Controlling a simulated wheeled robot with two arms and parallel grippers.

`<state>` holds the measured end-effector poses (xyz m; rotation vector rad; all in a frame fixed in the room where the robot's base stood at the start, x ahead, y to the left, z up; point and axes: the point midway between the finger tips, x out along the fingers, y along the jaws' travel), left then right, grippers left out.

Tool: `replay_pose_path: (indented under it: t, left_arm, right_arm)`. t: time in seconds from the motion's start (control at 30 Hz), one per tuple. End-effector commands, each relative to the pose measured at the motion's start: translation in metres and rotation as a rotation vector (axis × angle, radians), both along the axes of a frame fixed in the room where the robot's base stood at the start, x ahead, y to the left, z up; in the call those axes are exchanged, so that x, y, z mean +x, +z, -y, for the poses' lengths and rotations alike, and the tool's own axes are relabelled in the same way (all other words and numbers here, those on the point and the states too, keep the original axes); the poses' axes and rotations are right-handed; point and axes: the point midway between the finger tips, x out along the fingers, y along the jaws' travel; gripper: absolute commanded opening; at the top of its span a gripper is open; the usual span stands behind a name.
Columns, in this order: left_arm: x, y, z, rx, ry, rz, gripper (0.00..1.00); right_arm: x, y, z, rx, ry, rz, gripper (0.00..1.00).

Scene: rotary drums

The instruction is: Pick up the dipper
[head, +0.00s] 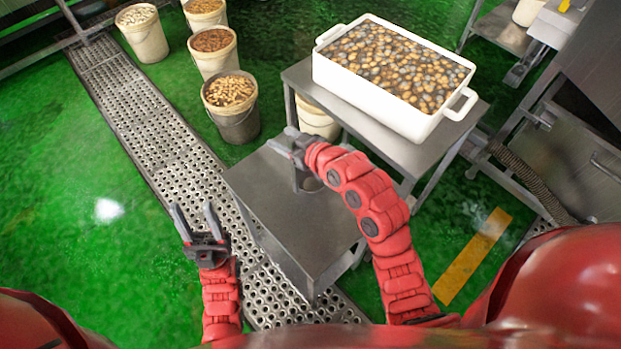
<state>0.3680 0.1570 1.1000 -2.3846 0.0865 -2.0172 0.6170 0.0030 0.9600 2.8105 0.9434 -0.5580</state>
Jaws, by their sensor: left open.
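My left gripper (196,218) is open and empty, its two fingers pointing up over the floor and drain grating to the left of the low metal table (275,205). My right gripper (286,144) is over the far part of this table, its fingers pointing left. Just below it a small grey metal shape (312,184) stands on the table top, partly hidden by my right arm. It may be the dipper, but I cannot tell for sure. I cannot tell whether the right fingers are closed on it.
A white two-handled tub (387,108) full of shellfish-like pieces stands on a higher metal table (298,76) behind. Several filled buckets (232,127) stand on the green floor at the back left. Machinery (575,165) stands at the right. The low table's front is clear.

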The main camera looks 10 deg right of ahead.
Motion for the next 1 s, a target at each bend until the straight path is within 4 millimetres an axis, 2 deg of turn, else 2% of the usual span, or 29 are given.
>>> replay_pose_path:
  t: [0.03, 0.3, 1.0]
  left_arm:
    - [0.0000, -0.0001, 0.0000, 0.000, 0.000, 0.000, 0.50]
    - [0.0000, 0.0000, 0.0000, 0.000, 0.000, 0.000, 0.50]
    - [0.0000, -0.0001, 0.0000, 0.000, 0.000, 0.000, 0.50]
  right_arm:
    - [0.0000, -0.0001, 0.0001, 0.000, 0.000, 0.000, 0.46]
    - [-0.0001, -0.0001, 0.0002, 0.000, 0.000, 0.000, 0.00]
    - [-0.0002, 0.0000, 0.0003, 0.000, 0.000, 0.000, 0.00]
